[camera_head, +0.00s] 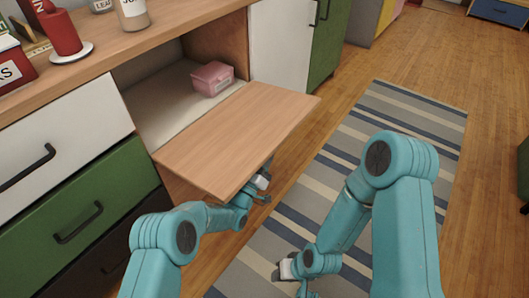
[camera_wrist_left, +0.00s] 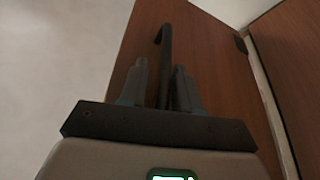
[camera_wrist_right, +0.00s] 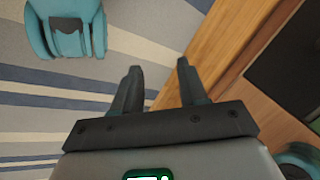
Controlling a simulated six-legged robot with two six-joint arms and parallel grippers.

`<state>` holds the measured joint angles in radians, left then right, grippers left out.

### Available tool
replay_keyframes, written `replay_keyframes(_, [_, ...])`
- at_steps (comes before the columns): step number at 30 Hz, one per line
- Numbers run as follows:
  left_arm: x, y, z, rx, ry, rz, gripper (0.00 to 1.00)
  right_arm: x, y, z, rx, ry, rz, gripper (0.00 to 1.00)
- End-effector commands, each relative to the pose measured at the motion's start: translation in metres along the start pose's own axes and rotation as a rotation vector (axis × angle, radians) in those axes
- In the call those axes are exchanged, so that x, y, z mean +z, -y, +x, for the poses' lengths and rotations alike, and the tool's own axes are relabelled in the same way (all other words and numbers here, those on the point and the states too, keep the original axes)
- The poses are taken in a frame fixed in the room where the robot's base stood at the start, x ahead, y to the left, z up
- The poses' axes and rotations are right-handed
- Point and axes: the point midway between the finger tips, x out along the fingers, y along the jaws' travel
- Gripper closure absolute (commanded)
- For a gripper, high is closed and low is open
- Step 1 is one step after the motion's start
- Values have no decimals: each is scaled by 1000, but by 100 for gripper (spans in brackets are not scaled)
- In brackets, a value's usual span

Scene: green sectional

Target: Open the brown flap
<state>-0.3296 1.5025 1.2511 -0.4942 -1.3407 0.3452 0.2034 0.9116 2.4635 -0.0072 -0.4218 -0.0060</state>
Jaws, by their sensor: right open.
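The brown flap (camera_head: 235,135) is lowered and lies out flat in front of an open compartment in the cabinet. My left gripper (camera_head: 262,184) is at the flap's underside near its outer edge, partly hidden by the flap in the head view. In the left wrist view, the fingers of this gripper (camera_wrist_left: 162,85) stand on either side of a dark bar handle (camera_wrist_left: 166,38) on the brown panel (camera_wrist_left: 205,60); whether they grip it is unclear. My right gripper (camera_wrist_right: 158,85) is open and empty, low above the striped rug; it also shows in the head view (camera_head: 288,268).
A pink box (camera_head: 212,78) sits inside the compartment. The countertop (camera_head: 130,48) holds a red bottle (camera_head: 60,30), a jar (camera_head: 132,12) and other items. White and green drawers (camera_head: 75,205) are left of the flap. The striped rug (camera_head: 400,115) to the right is clear.

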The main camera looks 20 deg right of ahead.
Motion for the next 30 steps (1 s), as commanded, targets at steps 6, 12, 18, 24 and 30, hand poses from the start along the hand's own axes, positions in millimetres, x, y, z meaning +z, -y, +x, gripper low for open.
replay_keyframes(6, [-2, -3, 0, 9, -4, 3, 62, 0, 1, -2, 0, 1, 0, 57])
replay_keyframes(12, [-5, -3, -29, 3, -1, -1, 62, 7, 6, -17, 1, 29, 6, 57])
replay_keyframes(18, [-5, -1, -84, -2, 0, -3, 62, 18, 12, -36, 3, 73, 16, 57])
replay_keyframes(24, [-3, 0, -132, -3, -1, -2, 62, 26, 15, -48, 4, 104, 22, 57])
replay_keyframes(30, [-1, 1, -158, -2, 0, -1, 62, 28, 17, -51, 4, 109, 20, 57])
